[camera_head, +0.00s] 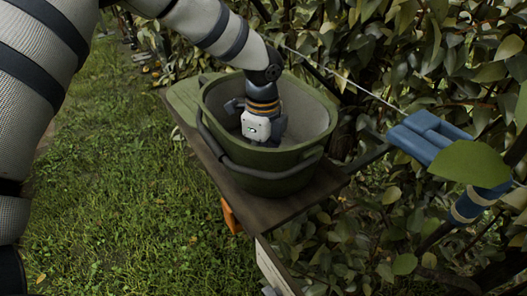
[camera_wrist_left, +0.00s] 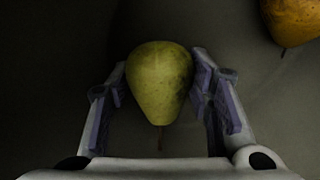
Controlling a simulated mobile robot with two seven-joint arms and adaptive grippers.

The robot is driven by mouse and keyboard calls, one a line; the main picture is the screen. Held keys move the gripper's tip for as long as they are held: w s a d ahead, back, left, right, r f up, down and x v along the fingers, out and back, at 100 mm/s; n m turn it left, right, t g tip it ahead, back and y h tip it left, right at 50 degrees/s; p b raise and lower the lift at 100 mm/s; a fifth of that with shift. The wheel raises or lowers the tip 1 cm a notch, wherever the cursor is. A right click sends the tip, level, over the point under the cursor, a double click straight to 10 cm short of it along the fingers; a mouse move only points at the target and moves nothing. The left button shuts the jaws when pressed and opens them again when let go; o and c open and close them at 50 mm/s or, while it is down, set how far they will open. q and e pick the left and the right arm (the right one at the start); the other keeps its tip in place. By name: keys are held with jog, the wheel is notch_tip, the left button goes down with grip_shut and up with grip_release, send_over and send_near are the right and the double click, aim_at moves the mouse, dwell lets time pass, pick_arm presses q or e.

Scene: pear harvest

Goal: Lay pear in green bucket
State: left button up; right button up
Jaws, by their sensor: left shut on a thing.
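The green bucket (camera_head: 209,97) stands upright on a wooden board. My left gripper (camera_head: 257,122) reaches down inside it, and the bucket wall hides what it holds from the head view. In the left wrist view my left gripper is shut on a yellow-green pear (camera_wrist_left: 159,78), one finger on each side, stem toward the wrist. The dark bucket interior lies behind the pear; whether the pear touches it is unclear.
A second, orange-yellow pear (camera_wrist_left: 292,18) lies in the bucket at the upper right of the left wrist view. The bucket's dark handle (camera_head: 225,160) hangs over its near side. The wooden board (camera_head: 325,185) is narrow. Dense foliage (camera_head: 370,235) crowds the right; grass (camera_head: 130,200) is open at left.

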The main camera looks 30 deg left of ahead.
pick_arm(q)
jog(key=shift+f, duration=0.4)
dwell(0.8)
jog(key=o, duration=1.3)
